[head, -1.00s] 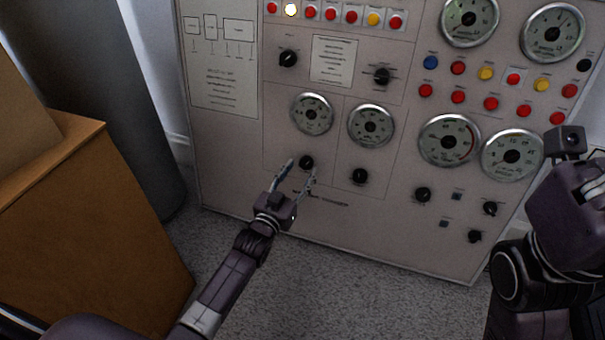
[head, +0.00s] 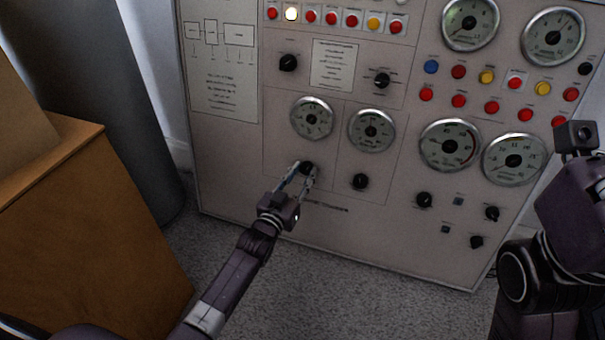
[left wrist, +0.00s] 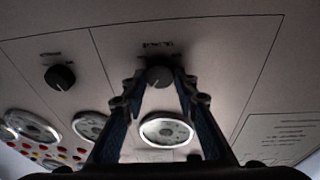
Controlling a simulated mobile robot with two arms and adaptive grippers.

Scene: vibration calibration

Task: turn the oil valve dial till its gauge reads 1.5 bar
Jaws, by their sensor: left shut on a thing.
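My left gripper (head: 306,169) is shut on a small black dial (head: 307,166) low on the grey panel. The dial also shows between the fingers in the left wrist view (left wrist: 158,75), where the panel appears upside down. A round gauge (head: 312,118) with a silver rim sits directly above this dial; it also shows in the left wrist view (left wrist: 166,131), partly framed by the fingers. Its needle reading is too small to tell. The panel labels are unreadable, so I cannot tell by name which dial is the oil valve. My right gripper's fingers are not visible.
A similar gauge (head: 371,130) and black dial (head: 360,181) stand just to the right. Larger gauges (head: 449,145) and several coloured buttons (head: 458,101) fill the panel's right side. A wooden cabinet (head: 90,230) stands at left. Grey carpet (head: 330,290) lies clear below.

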